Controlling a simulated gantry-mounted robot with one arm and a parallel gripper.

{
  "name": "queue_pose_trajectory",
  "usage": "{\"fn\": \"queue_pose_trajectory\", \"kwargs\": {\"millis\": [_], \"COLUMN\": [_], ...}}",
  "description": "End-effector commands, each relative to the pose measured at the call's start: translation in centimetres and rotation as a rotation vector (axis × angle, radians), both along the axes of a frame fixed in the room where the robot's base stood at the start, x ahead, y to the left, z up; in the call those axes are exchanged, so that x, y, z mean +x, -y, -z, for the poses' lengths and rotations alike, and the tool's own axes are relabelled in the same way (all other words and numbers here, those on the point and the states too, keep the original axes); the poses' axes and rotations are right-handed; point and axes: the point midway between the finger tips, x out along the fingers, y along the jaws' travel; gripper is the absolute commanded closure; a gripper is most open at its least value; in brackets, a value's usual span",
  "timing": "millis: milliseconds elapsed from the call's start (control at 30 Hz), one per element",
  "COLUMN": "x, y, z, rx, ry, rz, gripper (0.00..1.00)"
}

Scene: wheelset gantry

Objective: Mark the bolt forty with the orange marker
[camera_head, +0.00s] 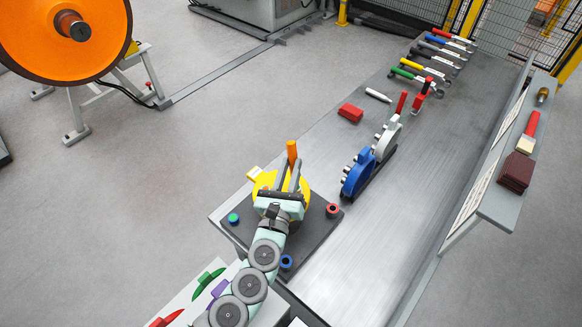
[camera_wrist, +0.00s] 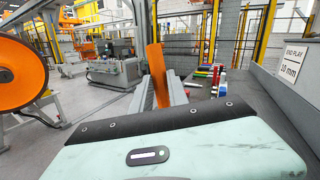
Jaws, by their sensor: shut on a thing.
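The orange marker (camera_head: 292,152) stands nearly upright between the fingers of my gripper (camera_head: 289,177), which are shut on it. In the wrist view the marker (camera_wrist: 156,72) rises, slightly tilted, from between the grey fingers (camera_wrist: 160,92). My gripper is over a dark plate (camera_head: 312,230) at the near end of the long bench. A yellow round part (camera_head: 266,184) sits behind my gripper and is partly hidden by it. I cannot make out any bolt marked forty. My wrist and arm cover part of the plate.
Green-blue (camera_head: 233,218), red (camera_head: 333,210) and blue (camera_head: 286,262) capped pieces stand on the plate. A blue and grey tool (camera_head: 360,172), red block (camera_head: 350,113) and several wrenches (camera_head: 426,76) lie along the bench. A side shelf (camera_head: 497,212) holds a brush (camera_head: 528,133) and brown pads (camera_head: 516,172).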

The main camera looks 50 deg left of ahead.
Motion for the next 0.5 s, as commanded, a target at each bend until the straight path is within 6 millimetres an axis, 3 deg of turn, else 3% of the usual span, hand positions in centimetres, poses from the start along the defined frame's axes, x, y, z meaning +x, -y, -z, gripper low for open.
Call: {"fn": "queue_pose_trajectory", "kwargs": {"millis": [500], "x": [-0.67], "y": [-0.04], "z": [0.10], "rx": [0.001], "ry": [-0.001], "rz": [0.000], "gripper": [1.00]}}
